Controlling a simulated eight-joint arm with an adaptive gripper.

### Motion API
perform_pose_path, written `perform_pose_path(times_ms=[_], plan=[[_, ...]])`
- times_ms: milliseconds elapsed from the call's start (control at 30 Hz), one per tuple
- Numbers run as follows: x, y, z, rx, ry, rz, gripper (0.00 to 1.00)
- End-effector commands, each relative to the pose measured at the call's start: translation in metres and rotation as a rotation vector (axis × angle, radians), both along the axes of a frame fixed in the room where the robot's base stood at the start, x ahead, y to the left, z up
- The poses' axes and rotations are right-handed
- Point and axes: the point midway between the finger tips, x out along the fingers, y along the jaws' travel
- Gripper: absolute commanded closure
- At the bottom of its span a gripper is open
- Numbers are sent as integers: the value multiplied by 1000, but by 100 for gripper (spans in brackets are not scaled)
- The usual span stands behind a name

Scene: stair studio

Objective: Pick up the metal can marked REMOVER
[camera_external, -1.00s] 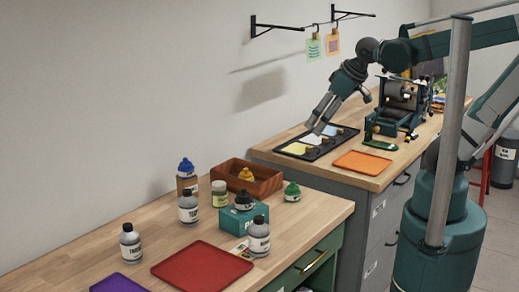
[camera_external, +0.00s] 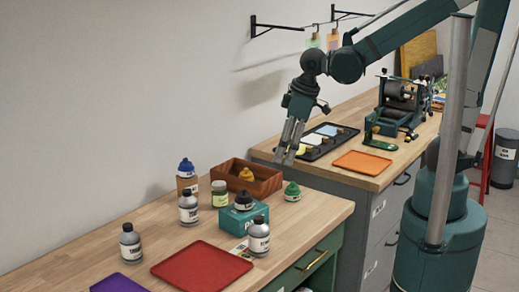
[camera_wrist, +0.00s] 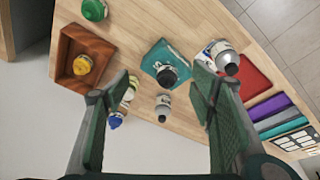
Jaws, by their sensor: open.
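Several grey metal-looking cans with black caps stand on the wooden worktop: a front-left one (camera_external: 131,247), a back one (camera_external: 188,209) and a right one (camera_external: 258,239). Their labels are too small to read with certainty, so I cannot tell which is marked REMOVER. Two grey cans also show in the wrist view, one (camera_wrist: 163,106) near the middle and one (camera_wrist: 228,62) by the right finger. My gripper (camera_external: 287,156) is open and empty, pointing down above the far end of this worktop, above and apart from the cans.
A wooden tray (camera_external: 270,183) holds a yellow-capped bottle. A teal box (camera_external: 236,222) bears a black-capped bottle. Blue-capped (camera_external: 186,168) and green-capped (camera_external: 292,192) bottles and a pale green jar (camera_external: 219,195) stand close by. A red tray (camera_external: 200,268) lies in front.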

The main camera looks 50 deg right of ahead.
Motion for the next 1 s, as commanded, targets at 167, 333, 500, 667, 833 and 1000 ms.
perform_pose_path(times_ms=[167, 333, 500, 667, 833, 1000], plan=[[2, 32, -16, -25, 38, 82, 45], [0, 61, -34, -50, 73, 158, 45], [-3, 89, -52, -74, 107, 234, 45], [-10, 116, -71, -99, 139, 305, 45], [-18, 143, -92, -126, 173, 379, 45], [-29, 168, -112, -150, 203, 449, 45]])
